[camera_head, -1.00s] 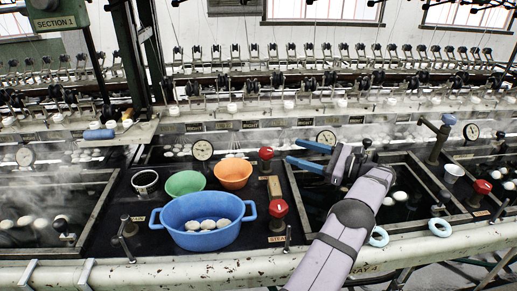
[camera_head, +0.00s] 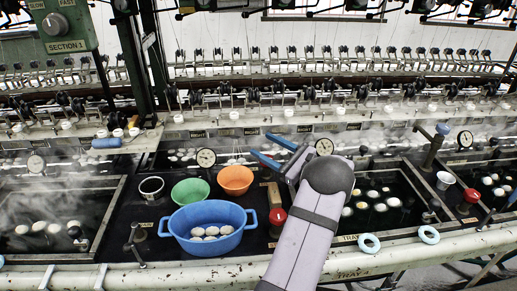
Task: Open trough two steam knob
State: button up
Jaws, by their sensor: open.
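A red knob (camera_head: 277,216) stands on the dark panel between the basins, right of the blue tub, partly behind my arm. A small label below it is too small to read fully. Another red knob (camera_head: 472,196) stands farther right. I cannot read which trough each knob serves. My gripper (camera_head: 260,144) has blue fingers, is open and empty, and points left above the back of the panel. It is apart from the visible red knob, above and behind it in the picture. The panel spot under the fingers is hidden.
Steaming basins lie either side. A dial gauge (camera_head: 206,158) stands behind.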

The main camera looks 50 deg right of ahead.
jog(key=s+f+m, duration=0.2)
jog(key=f, duration=0.1)
jog(key=s+f+m+h+b, duration=0.1)
jog(key=m, duration=0.1)
jog(key=shift+s+f+g, duration=0.25)
jog(key=shift+f+g, duration=0.15)
jog(key=shift+w+d+p, duration=0.2)
jog(key=shift+w+p, duration=0.5)
jog(key=shift+w, duration=2.95)
jog(key=c, duration=1.1)
jog(key=shift+o, duration=0.2)
